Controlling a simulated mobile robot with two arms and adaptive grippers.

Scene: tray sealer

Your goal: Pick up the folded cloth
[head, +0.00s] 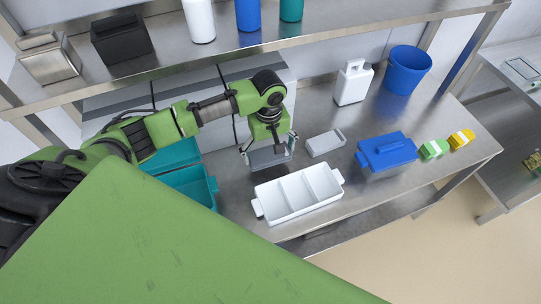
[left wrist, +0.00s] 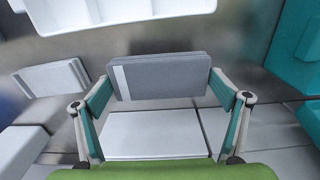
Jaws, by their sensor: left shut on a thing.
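My left gripper (head: 267,151) is shut on a grey folded cloth (head: 271,159) over the steel table, behind the white tray. In the left wrist view the gripper's two teal-padded fingers (left wrist: 160,93) clasp the cloth (left wrist: 165,75) at its two ends. The cloth has a pale stripe near its left end and hangs level between the fingers. Whether it clears the table is hard to tell. A second, similar grey folded piece (head: 326,142) lies on the table just to the right; it also shows at the left of the left wrist view (left wrist: 52,78). My right gripper is not in view.
A white divided tray (head: 268,214) is in front of the gripper, and teal bins (head: 214,190) are at its left. A blue lidded container (head: 387,154), white jug (head: 353,84) and blue bucket (head: 408,70) stand to the right. A steel shelf (head: 290,37) runs above.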

